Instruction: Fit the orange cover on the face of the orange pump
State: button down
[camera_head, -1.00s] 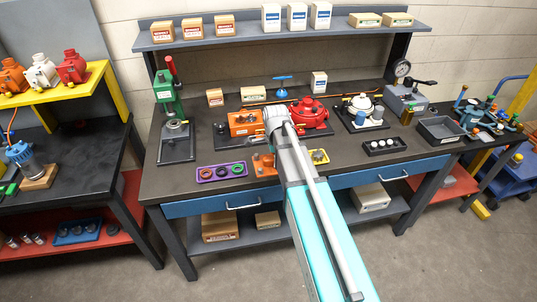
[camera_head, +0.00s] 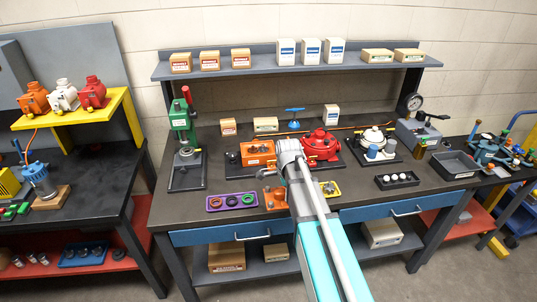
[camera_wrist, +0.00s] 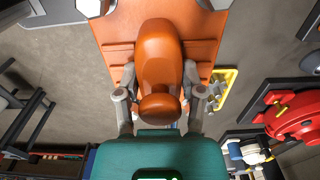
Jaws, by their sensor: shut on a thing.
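The orange cover (camera_wrist: 160,50) fills the upper middle of the wrist view. It has a rounded knob on a flat plate with pale corner bolts. My gripper (camera_wrist: 159,86) is shut on its knob, one finger on each side. An orange part, seemingly the cover (camera_head: 272,199), shows just left of the arm near the bench's front. The orange pump (camera_head: 257,153) sits on a dark base behind it, left of the red pump. My arm partly hides the pump's right side. The wrist view does not clearly show the pump.
The red pump (camera_head: 321,145) and a white pump (camera_head: 374,137) stand right of the orange pump. A purple tray (camera_head: 232,208) with rings lies at front left. A yellow tray (camera_wrist: 228,82) is close beside the cover. A green press (camera_head: 183,125) stands at left.

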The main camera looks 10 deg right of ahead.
notch_tip(320, 180, down, 2)
jog(key=shift+f+b, duration=0.1)
jog(key=shift+b, duration=0.85)
jog(key=shift+s, duration=0.1)
